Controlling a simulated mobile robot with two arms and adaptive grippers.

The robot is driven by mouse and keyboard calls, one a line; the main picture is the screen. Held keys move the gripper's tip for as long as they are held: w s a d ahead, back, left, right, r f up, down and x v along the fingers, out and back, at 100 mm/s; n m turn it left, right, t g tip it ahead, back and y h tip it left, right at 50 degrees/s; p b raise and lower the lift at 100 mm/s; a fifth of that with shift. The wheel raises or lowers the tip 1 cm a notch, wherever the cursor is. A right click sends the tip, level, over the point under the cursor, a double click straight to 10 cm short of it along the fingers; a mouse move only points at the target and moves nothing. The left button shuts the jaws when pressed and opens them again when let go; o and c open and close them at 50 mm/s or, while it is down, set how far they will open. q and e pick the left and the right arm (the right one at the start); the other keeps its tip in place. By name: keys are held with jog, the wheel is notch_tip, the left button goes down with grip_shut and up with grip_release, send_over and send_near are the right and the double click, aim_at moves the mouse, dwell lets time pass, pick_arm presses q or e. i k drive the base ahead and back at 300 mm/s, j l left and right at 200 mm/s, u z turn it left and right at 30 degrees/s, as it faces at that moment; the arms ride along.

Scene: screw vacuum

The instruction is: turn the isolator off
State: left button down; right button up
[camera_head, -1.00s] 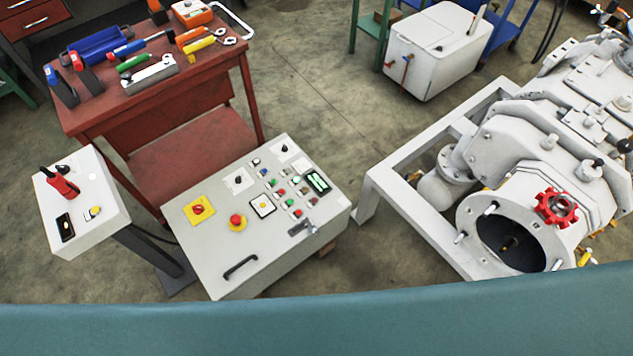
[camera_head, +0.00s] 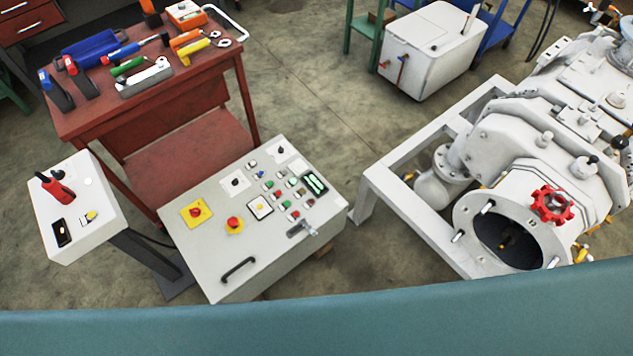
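A grey control cabinet (camera_head: 200,258) stands at the lower middle left, its panel facing up. The panel also has a black handle (camera_head: 238,269), a latch-like metal part (camera_head: 303,229), several coloured buttons and a small green-lit display (camera_head: 315,184). Neither of my grippers is in view.
A red workbench (camera_head: 190,98) with tools is behind. A large grey machine (camera_head: 520,190) with a red handwheel (camera_head: 552,205) is at right. Floor is clear between.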

aim_at(195, 212)
jog(key=u, duration=1.05)
jog(key=l+u, duration=0.3)
jog(key=u, duration=0.15)
jog(key=l+u, duration=0.3)
jog(key=u, duration=0.15)
jog(key=k+l+u, duration=0.1)
jog(key=l+u, duration=0.3)
jog(key=j, duration=0.1)
